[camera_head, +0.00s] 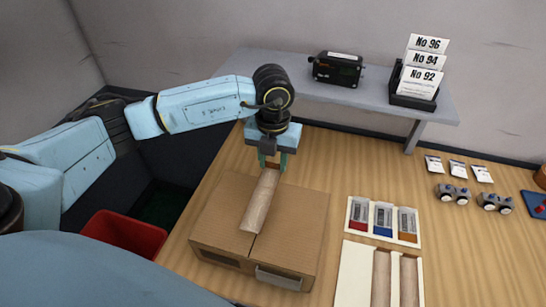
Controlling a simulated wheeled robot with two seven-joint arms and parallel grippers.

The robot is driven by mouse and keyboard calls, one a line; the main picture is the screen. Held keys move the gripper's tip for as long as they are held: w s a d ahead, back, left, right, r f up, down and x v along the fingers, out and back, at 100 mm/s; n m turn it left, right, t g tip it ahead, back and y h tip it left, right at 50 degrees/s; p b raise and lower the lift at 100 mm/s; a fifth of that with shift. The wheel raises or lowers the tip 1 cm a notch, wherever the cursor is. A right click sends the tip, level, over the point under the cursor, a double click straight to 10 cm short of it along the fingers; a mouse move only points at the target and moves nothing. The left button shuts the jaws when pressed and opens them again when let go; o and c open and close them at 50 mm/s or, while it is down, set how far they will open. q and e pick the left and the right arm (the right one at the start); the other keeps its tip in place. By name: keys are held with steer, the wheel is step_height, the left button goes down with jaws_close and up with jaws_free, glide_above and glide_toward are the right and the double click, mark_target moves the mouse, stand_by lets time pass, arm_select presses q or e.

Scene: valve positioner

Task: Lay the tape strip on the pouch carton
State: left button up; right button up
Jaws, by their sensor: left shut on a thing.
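The pouch carton (295,225) is a closed brown box on the wooden table, with a seam across its top. A pale brown tape strip (260,202) extends over its top from the back edge towards the front, roughly along the seam and slightly slanted. My left gripper (273,164) is at the carton's back edge, shut on the strip's far end. I cannot tell whether the strip touches the carton's top or is just above it. My right gripper is not in view.
A white holder (352,275) with two more brown strips lies right of the carton, below a tray (420,242) of small coloured packs. A grey shelf (300,85) holds a black device (337,68) and numbered cards (425,62). A red bin (125,235) stands left.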

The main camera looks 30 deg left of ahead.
arm_select(q)
steer(key=shift+f+b, duration=2.15)
steer(key=shift+f, duration=1.25)
steer(key=shift+w, duration=0.15)
steer(key=shift+f+b, duration=0.5)
steer(key=shift+b, duration=0.1)
steer(key=o, duration=1)
steer(key=shift+r, duration=0.1)
step_height(320, 180, up, 13)
steer(key=shift+r, duration=0.15)
